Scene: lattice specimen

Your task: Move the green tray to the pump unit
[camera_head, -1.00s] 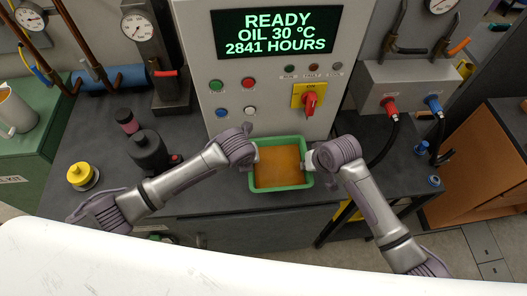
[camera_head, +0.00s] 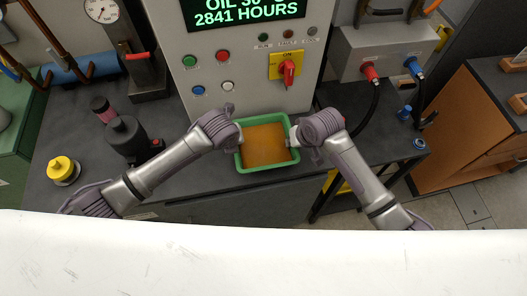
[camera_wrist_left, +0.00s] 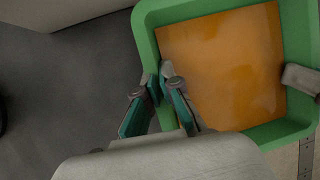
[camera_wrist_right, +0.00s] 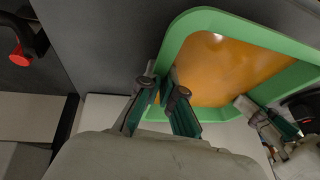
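The green tray (camera_head: 294,160) has a flat, glossy orange-brown fill and sits level between my two grippers, over the front part of the dark bench. My left gripper (camera_wrist_left: 160,80) is closed on the tray's left wall, with one finger on each side. My right gripper (camera_wrist_right: 161,82) is closed the same way on the right wall. I cannot tell whether the tray touches the bench. A grey control cabinet (camera_head: 240,65) with a green-lettered display mentioning oil stands directly behind the tray. No label reading pump unit is visible.
A grey box (camera_head: 384,52) with red and blue hose connectors is at the right. Blue caps lie below it. An orange-brown cabinet (camera_head: 455,135) stands farther right.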

